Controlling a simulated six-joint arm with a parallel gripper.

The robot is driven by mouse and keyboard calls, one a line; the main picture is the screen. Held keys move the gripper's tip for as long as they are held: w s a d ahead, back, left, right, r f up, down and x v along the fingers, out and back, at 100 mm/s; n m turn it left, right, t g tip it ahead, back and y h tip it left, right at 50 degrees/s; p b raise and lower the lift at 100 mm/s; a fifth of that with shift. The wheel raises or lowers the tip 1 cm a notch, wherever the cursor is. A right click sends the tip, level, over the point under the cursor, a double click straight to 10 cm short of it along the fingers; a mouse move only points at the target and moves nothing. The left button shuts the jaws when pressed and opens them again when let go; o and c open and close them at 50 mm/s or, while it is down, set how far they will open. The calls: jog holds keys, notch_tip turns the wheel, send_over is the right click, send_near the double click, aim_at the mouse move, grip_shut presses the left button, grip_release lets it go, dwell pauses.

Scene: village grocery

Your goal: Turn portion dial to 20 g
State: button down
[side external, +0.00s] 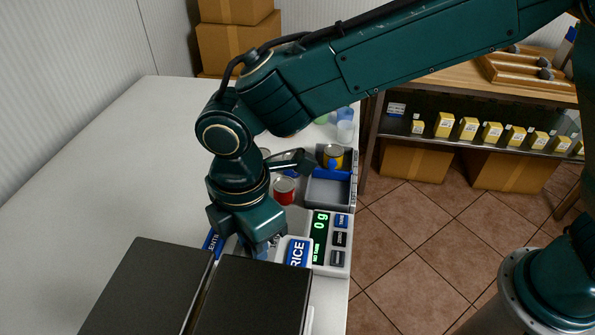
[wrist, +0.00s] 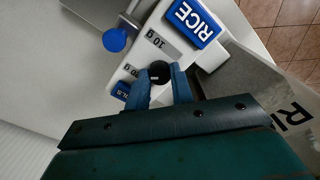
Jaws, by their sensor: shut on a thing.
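The portion dial (wrist: 160,70) is a small black knob on a pale panel in the wrist view. My gripper (wrist: 163,80) has its two blue fingers shut on the knob, one on each side. A "10 g" label (wrist: 163,43) is above the knob in this view, and a "20 g" label (wrist: 131,70) is to its left, partly cut off by a finger. I cannot tell which label the dial points to. In the side view my gripper (side external: 262,252) reaches down behind the dark panels, and the dial is hidden there.
A blue "RICE" sign (side external: 298,252) stands beside a scale whose green display (side external: 320,237) reads 0 g. A blue ball knob (wrist: 115,40) sits near the dial. Black panels (side external: 253,295) stand in front. A red can (side external: 284,191) and grey tray (side external: 328,192) are behind. The left counter (side external: 130,150) is clear.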

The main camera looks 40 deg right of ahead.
jog(key=shift+r, duration=0.1)
jog(key=c, duration=1.2)
grip_release()
notch_tip(320, 180, up, 14)
